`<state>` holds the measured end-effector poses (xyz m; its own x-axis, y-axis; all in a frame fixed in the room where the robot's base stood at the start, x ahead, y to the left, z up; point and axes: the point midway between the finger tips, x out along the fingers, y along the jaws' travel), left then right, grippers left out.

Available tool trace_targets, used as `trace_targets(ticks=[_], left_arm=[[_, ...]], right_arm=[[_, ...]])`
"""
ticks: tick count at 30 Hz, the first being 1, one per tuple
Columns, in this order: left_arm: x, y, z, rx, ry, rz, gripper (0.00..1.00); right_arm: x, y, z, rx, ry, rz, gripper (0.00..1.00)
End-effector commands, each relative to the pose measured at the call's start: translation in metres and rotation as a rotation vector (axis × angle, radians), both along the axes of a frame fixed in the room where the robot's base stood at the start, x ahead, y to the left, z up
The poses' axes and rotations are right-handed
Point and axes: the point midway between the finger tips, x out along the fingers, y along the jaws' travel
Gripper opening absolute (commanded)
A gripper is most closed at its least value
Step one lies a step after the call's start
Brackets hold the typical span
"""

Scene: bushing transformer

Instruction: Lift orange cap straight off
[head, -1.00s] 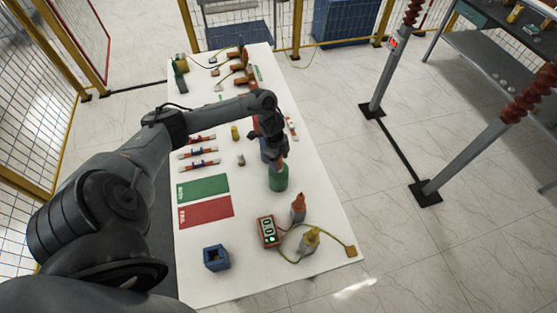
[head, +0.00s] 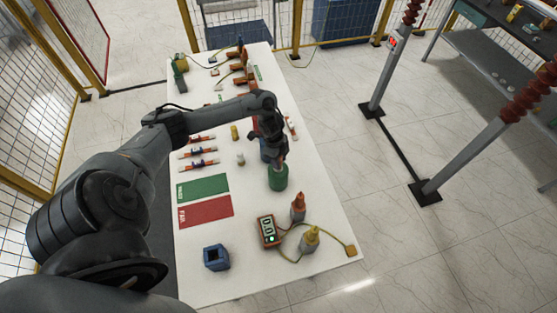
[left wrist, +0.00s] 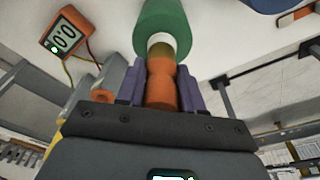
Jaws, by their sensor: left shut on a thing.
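My left gripper (left wrist: 162,72) is shut on the orange cap (left wrist: 162,90), with one purple-grey finger on each side of it. In the head view my left gripper (head: 280,160) points down at the green cylinder (head: 278,180), which stands on the white table. In the left wrist view the green cylinder (left wrist: 162,18) has a pale neck (left wrist: 160,40) right at the cap's end. I cannot tell whether cap and neck still touch. The cap is mostly hidden in the head view. My right gripper is not in view.
Near the cylinder are an orange meter (head: 268,231), an orange-topped bottle (head: 298,207), a yellow-topped bottle (head: 309,240) and a blue square holder (head: 216,257). Green (head: 203,187) and red (head: 205,212) mats lie to the left. The table's right edge is close to the cylinder.

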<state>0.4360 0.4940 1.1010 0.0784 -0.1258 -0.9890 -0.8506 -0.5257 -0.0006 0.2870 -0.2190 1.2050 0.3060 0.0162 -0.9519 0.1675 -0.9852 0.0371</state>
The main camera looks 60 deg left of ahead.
Motion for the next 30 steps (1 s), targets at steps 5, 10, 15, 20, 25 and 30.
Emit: trace_targets(ticks=[5,10,15,20,25,30], left_arm=[[0.001,0.000,0.008,-0.001,-0.003,-0.001,0.06],[0.002,0.001,0.026,0.001,-0.005,-0.001,0.06],[-0.003,-0.012,0.046,-0.001,-0.002,-0.005,0.06],[-0.011,-0.040,0.064,-0.001,-0.004,-0.008,0.06],[-0.020,-0.070,0.085,0.002,-0.003,-0.005,0.06],[-0.027,-0.094,0.100,0.000,-0.003,-0.003,0.06]], right_arm=[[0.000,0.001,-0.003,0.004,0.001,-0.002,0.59],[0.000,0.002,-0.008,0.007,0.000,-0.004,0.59],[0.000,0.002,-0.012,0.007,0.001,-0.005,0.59],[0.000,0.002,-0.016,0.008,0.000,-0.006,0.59],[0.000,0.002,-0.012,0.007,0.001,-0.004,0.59],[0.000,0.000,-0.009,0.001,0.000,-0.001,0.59]])
